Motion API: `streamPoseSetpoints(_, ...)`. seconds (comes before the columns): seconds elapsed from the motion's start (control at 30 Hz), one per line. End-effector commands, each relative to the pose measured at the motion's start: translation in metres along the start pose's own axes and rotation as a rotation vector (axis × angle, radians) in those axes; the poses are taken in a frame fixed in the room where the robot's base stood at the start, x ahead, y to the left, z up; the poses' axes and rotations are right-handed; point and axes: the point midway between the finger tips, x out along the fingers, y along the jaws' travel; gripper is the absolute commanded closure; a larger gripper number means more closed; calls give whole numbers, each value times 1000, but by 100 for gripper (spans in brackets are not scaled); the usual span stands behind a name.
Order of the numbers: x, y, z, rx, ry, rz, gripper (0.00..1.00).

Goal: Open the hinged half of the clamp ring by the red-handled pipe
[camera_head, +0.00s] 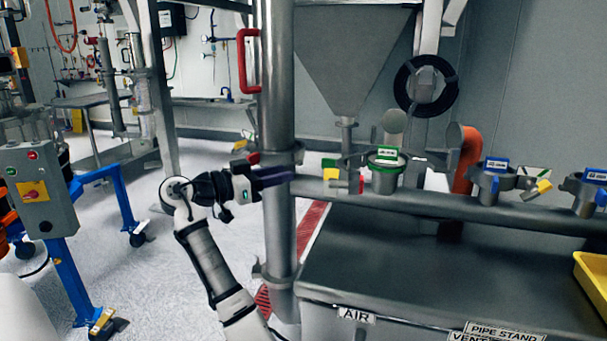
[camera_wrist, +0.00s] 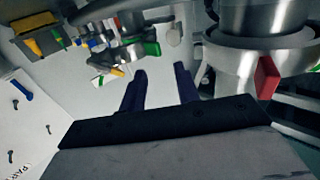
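The tall steel pipe (camera_head: 275,90) with the red handle (camera_head: 243,62) stands left of the hopper. A steel clamp ring (camera_head: 288,157) sits around it, with a red tab (camera_head: 253,158) on its left side. In the wrist view the ring (camera_wrist: 240,60) and its red tab (camera_wrist: 266,77) are at the upper right. I cannot tell whether its hinged half is closed. My gripper (camera_head: 288,176) is just below the ring, its dark purple fingers across the front of the pipe. In the wrist view my gripper (camera_wrist: 162,75) is open, with nothing between the fingers, left of the ring.
A green-marked clamp (camera_head: 388,160) and blue-marked clamps (camera_head: 495,172) sit along a horizontal rail to the right. The steel hopper (camera_head: 350,60) hangs behind. A grey bench (camera_head: 420,265) fills the lower right. Floor is open to the left, before a control box (camera_head: 38,185).

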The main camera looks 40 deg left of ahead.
Motion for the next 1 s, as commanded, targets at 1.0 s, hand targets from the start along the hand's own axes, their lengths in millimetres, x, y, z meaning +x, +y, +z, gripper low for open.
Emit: streamPoseSetpoints(1.0,13,-15,17,-38,-58,-191,100)
